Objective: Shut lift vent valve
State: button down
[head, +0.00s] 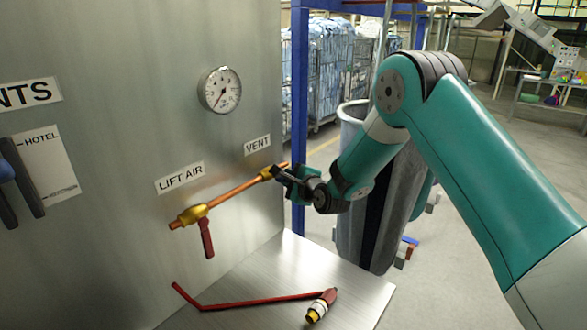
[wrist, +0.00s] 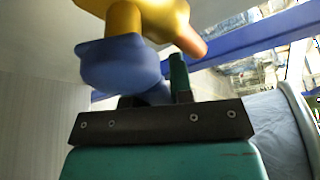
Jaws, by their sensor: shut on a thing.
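A copper pipe (head: 234,192) runs along the steel panel under the labels LIFT AIR (head: 181,177) and VENT (head: 257,145). The vent valve's brass body (head: 266,173) sits at the pipe's right end, and it also shows at the top of the wrist view (wrist: 150,15). Its blue handle (wrist: 118,62) is below the body there. My gripper (head: 287,177) is shut on this handle; the green right finger (wrist: 179,75) shows beside it, the left finger is mostly hidden. My gripper hides the handle in the head view. The lift air valve (head: 193,214) has a red lever hanging down.
A round gauge (head: 220,90) is above the pipe. A steel shelf (head: 345,273) below holds a bent red rod (head: 245,302) and a red-and-brass fitting (head: 321,306). A blue post (head: 299,105) and grey bin (head: 352,210) stand close to my arm.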

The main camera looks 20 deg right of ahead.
jog(key=f+m+g, duration=0.1)
jog(key=s+a+f+m+y, duration=0.1)
jog(key=m, duration=0.1)
jog(key=a+f+m+g, duration=0.1)
jog(key=shift+s+a+m+g+y+p, duration=0.2)
jog(key=shift+s+m+g+y+p, duration=0.1)
jog(key=shift+s+m, duration=0.1)
jog(key=shift+s+a+f+m+g+y+p, duration=0.15)
jog(key=shift+s+a+m+g+y, duration=0.2)
jog(key=shift+m, duration=0.2)
jog(key=shift+s+a+f+m+g+y+p, duration=0.2)
jog(key=shift+a+m, duration=0.2)
jog(key=shift+m, duration=0.15)
jog(key=shift+s+a+m+g+y, duration=0.35)
jog(key=shift+s+a+m, duration=0.1)
jog(key=shift+a+m, duration=0.3)
jog(key=c, duration=1)
grip_release()
jog(key=shift+s+d, duration=0.1)
